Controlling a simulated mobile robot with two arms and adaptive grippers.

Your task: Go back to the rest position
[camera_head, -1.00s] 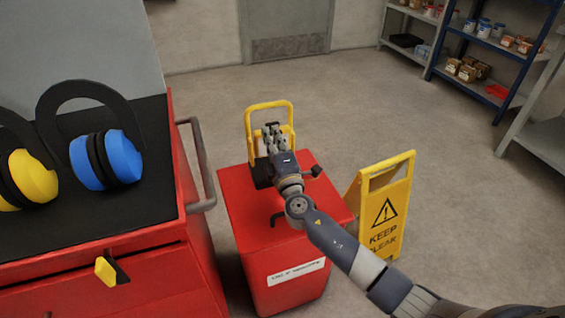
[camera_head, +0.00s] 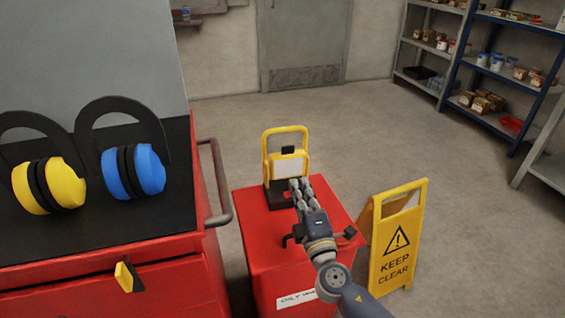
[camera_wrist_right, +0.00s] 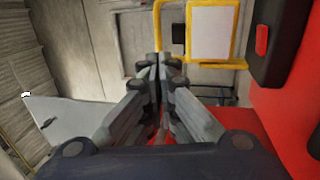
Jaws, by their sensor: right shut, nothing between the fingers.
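My right gripper (camera_head: 298,186) is in front of the yellow-framed lamp-like device (camera_head: 286,150), above the red bin (camera_head: 262,232). Its fingers are together with nothing between them; the right wrist view also shows the closed fingertips (camera_wrist_right: 160,72). In that view the device's yellow frame and pale panel (camera_wrist_right: 212,35) stand beyond and to the right of the fingers, apart from them. The device stands upright on the bin's lid. My left gripper is not in view.
A red cabinet (camera_head: 175,268) with a grey side handle (camera_head: 217,180) stands at left, holding yellow (camera_head: 47,185) and blue ear defenders (camera_head: 133,171). A yellow "keep clear" sign (camera_head: 398,240) stands right of the bin. Shelves (camera_head: 495,70) line the back right. The floor between is clear.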

